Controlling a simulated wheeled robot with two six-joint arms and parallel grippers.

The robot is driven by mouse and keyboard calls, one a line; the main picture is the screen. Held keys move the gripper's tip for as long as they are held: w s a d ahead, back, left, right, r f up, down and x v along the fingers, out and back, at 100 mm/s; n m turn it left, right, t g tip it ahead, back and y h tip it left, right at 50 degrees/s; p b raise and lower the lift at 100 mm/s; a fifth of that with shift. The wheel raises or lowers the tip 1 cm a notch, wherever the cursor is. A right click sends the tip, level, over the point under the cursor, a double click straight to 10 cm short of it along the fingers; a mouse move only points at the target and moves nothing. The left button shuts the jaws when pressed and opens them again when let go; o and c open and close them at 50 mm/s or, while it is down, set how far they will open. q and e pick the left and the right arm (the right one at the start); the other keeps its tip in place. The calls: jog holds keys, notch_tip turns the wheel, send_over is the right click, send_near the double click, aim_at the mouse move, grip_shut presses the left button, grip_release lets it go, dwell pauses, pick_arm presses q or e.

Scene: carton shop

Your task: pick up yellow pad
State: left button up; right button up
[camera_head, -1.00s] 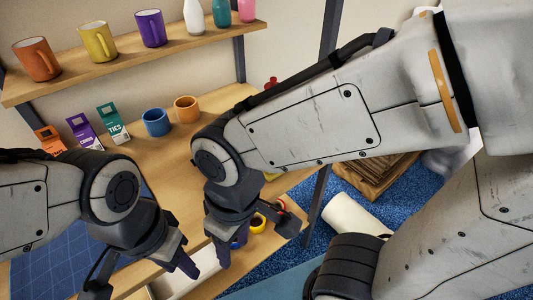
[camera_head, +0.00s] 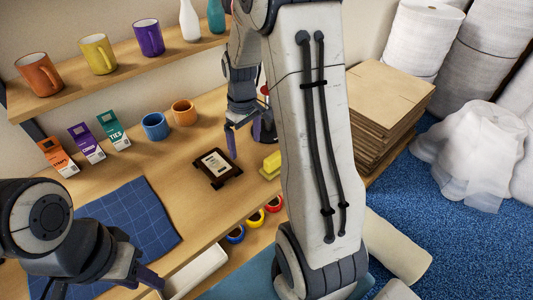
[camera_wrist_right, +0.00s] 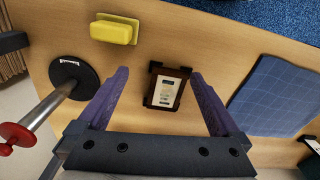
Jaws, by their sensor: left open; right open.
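The yellow pad (camera_head: 271,163) lies on the wooden table, close to its front edge and partly behind my right arm in the head view. In the right wrist view, the yellow pad (camera_wrist_right: 113,31) is a rounded block on a flatter pale yellow base, fully visible at the upper left. My right gripper (camera_head: 242,136) is open and empty above the table, left of the pad in the head view. In the wrist view, my right gripper (camera_wrist_right: 160,76) has its fingers apart below and right of the pad. My left gripper (camera_head: 105,286) is open and empty at the lower left.
A dark framed card (camera_head: 215,166) lies beside the pad. A black disc with a metal rod (camera_wrist_right: 74,76) stands near the pad. A blue gridded mat (camera_head: 135,222), mugs (camera_head: 155,125) and small cartons (camera_head: 86,142) occupy the table's left. Stacked cardboard (camera_head: 385,105) stands right.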

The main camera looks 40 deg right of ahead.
jog(key=shift+m, duration=0.5)
jog(key=d, duration=0.3)
jog(key=d+f, duration=0.1)
jog(key=d, duration=0.2)
jog(key=d+f, duration=0.1)
jog(key=d, duration=0.2)
jog(key=shift+s+d+f+p, duration=0.2)
jog(key=shift+s+d+p, duration=0.1)
jog(key=shift+p, duration=0.1)
notch_tip(320, 180, down, 5)
jog(key=shift+d+r+p, duration=0.15)
jog(key=shift+r+p, duration=0.05)
jog(key=shift+p, duration=0.25)
notch_tip(320, 180, down, 5)
jog(key=shift+s+f+p, duration=0.1)
jog(key=shift+p, duration=0.95)
jog(key=shift+f, duration=0.35)
jog(key=c, duration=1.2)
jog(key=shift+r, duration=0.1)
